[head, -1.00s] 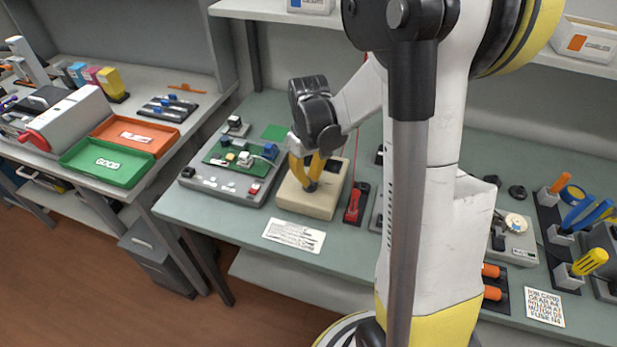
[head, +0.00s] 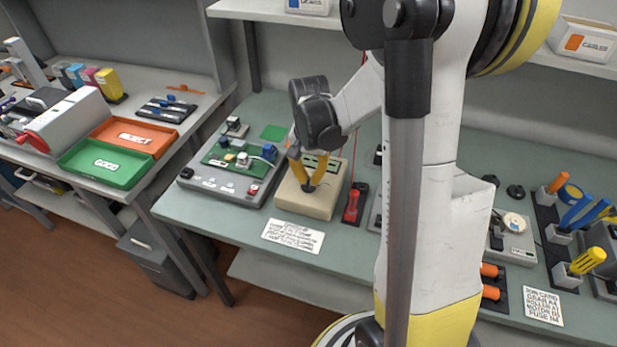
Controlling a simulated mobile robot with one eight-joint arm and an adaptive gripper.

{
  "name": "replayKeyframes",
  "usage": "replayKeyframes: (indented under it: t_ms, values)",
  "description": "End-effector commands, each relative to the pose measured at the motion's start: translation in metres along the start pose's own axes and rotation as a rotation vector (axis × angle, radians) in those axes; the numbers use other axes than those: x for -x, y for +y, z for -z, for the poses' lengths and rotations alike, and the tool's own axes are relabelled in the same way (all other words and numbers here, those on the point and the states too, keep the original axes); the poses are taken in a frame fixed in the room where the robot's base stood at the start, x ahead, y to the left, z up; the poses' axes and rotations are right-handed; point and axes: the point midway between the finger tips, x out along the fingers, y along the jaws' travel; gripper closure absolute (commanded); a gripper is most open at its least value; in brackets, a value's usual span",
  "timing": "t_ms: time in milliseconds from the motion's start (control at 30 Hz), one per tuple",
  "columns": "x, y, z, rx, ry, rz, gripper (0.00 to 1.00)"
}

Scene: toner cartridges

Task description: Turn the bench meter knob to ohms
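The bench meter (head: 318,207) is a beige box on the green-grey bench, left of my arm. Its dark knob (head: 309,187) is on the top face, partly hidden by my gripper. The knob's pointer and the dial marks are too small to read.
A grey board with a green circuit panel (head: 231,158) stands close left of the meter. A red tool (head: 352,204) lies close to its right. A printed card (head: 293,236) lies in front. My arm hides part of the bench on the right.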

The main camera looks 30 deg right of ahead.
Motion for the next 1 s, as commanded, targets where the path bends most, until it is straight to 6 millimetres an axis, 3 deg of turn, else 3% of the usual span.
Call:
replayKeyframes:
  t_ms: [1000]
  values:
    - [-0.0003, 0.0048, -0.0026, -0.932, 0.000, -0.001, 1.00]
